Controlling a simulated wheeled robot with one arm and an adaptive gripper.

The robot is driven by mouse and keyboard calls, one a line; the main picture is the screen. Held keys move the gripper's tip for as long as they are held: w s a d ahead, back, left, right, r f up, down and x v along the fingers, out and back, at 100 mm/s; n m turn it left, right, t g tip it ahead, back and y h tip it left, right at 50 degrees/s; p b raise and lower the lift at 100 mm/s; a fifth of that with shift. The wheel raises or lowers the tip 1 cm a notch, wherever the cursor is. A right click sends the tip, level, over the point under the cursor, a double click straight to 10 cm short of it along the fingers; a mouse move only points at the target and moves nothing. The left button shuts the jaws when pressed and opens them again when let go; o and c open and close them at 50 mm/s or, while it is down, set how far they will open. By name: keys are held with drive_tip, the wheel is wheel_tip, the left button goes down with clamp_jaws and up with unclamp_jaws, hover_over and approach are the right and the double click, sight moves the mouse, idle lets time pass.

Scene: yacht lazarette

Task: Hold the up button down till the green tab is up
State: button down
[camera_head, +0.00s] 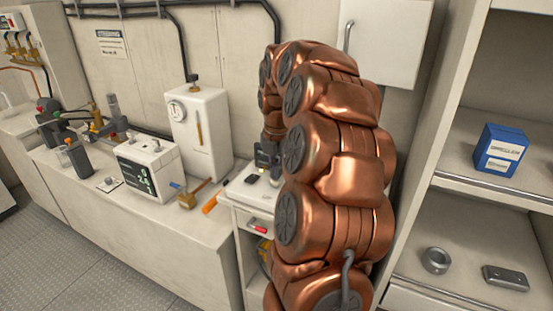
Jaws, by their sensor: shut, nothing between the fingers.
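My gripper (274,172) shows as a small dark shape beyond my copper arm. It points down over the white top of a drawer unit (236,196), and its fingers are shut and empty. My arm hides part of it. A small dark block (251,179) lies on that white top, just left of the fingers. I cannot tell whether it is the up button, or whether the fingertips touch anything. I cannot make out a green tab. A white box (160,165) on the bench has a dark front panel with green marks.
A tall white cabinet (205,140) with a round gauge stands against the wall. An orange-handled tool (210,203) and a brass fitting (187,199) lie near the bench edge. Right shelves hold a blue box (500,150), a grey ring (435,260) and a grey block (506,278).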

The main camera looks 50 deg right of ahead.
sight(276, 182)
drive_tip(key=shift+f, duration=0.45)
drive_tip(key=shift+f, duration=0.1)
drive_tip(key=shift+f+b, duration=0.55)
drive_tip(key=shift+f, duration=0.25)
drive_tip(key=shift+s+a+f, duration=0.1)
drive_tip(key=shift+s+f, duration=0.05)
drive_tip(key=shift+f, duration=0.2)
drive_tip(key=shift+s+a+f, duration=0.1)
drive_tip(key=shift+a+f, duration=0.1)
drive_tip(key=shift+f, duration=0.25)
idle(1.3)
drive_tip(key=shift+r, duration=0.55)
wheel_tip(276, 182, up, 14)
drive_tip(key=shift+s+b, duration=0.2)
drive_tip(key=shift+b, duration=0.25)
drive_tip(key=shift+d+r, duration=0.1)
idle(0.5)
